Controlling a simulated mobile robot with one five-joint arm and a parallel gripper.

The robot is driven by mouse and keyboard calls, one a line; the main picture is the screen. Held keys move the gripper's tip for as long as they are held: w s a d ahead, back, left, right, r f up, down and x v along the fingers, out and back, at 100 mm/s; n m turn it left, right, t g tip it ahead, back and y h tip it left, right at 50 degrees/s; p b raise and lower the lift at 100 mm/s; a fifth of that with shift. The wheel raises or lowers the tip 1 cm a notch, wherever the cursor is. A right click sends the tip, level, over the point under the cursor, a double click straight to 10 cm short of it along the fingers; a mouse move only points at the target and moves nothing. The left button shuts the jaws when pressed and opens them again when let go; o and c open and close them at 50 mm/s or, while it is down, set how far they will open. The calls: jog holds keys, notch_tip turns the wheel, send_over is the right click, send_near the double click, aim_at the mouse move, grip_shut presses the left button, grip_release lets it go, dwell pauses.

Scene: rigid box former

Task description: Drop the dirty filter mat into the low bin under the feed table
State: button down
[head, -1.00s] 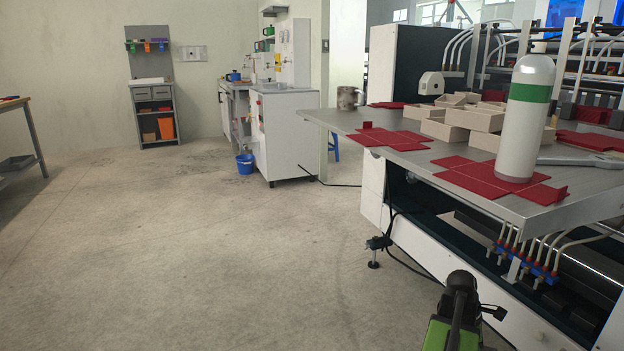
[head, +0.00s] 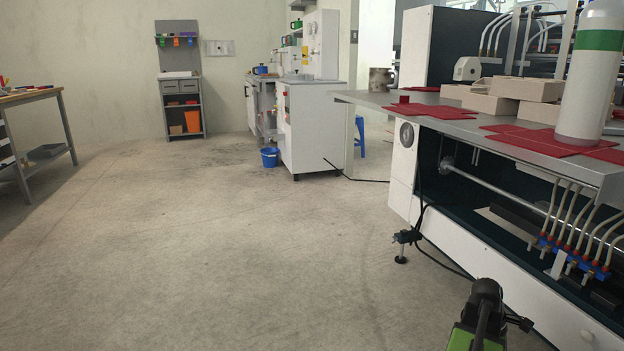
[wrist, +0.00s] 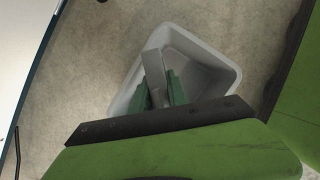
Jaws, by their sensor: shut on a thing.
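In the wrist view my gripper (wrist: 157,82) has its two green fingers shut on a thin grey slab, which I take to be the filter mat (wrist: 154,62), seen nearly edge-on. Below it in the picture's depth is a light grey open bin (wrist: 218,59) with a raised rim, standing on the concrete floor. The mat and fingers overlap the bin's opening in this view; the height between them cannot be told. The bin's near part is hidden by my gripper. In the head view neither mat nor bin can be seen.
The floor to the left is clear; a blue bucket (head: 270,157) stands farther back.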

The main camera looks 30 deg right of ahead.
jog(key=c, duration=1.2)
grip_release()
jog(key=shift+r, duration=0.1)
jog(key=p+v, duration=1.6)
jog(key=v, duration=0.1)
jog(key=shift+r, duration=0.15)
jog(key=shift+w+a, duration=0.1)
